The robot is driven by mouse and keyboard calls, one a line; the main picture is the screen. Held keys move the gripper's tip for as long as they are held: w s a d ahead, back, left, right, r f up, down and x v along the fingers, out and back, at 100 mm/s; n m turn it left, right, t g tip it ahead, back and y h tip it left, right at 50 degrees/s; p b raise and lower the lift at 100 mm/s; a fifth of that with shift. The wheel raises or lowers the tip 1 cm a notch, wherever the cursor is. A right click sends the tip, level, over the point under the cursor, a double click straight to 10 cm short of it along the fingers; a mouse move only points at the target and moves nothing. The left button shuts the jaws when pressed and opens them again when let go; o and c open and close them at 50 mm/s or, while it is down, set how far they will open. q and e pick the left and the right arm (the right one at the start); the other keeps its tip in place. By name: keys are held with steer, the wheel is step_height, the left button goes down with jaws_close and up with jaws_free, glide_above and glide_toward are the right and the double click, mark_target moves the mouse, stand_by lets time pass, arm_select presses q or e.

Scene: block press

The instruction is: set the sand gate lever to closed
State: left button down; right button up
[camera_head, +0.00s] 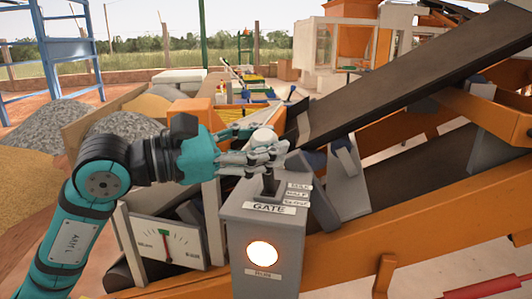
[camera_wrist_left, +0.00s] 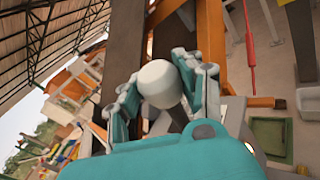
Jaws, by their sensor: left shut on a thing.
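The sand gate lever has a white ball knob (camera_head: 264,136) and a dark shaft (camera_head: 269,184). It rises from the top of a grey control box marked GATE (camera_head: 235,240). Three small labels (camera_head: 297,194) sit beside the lever slot; the middle one seems to read HALF, the others are hard to read. My left gripper (camera_head: 268,147) is shut on the lever at its knob. In the left wrist view the white knob (camera_wrist_left: 160,84) sits between the teal and grey fingers. The lever's exact setting is hard to tell. My right gripper is not in view.
A lit round button (camera_head: 262,254) is on the box front. A dial gauge (camera_head: 168,243) stands left of the box. A dark conveyor belt (camera_head: 400,75) and orange beams (camera_head: 430,220) rise to the right. Sand and gravel heaps (camera_head: 50,125) lie at left.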

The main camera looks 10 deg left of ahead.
arm_select(q)
steer(key=shift+s+f, duration=0.2)
steer(key=shift+d, duration=0.1)
steer(key=c, duration=1.2)
jaws_free()
steer(key=shift+f, duration=0.1)
steer(key=shift+c, duration=0.2)
steer(key=o, duration=0.4)
steer(key=shift+s, duration=0.1)
steer(key=shift+o, duration=0.2)
steer(key=v, duration=1.2)
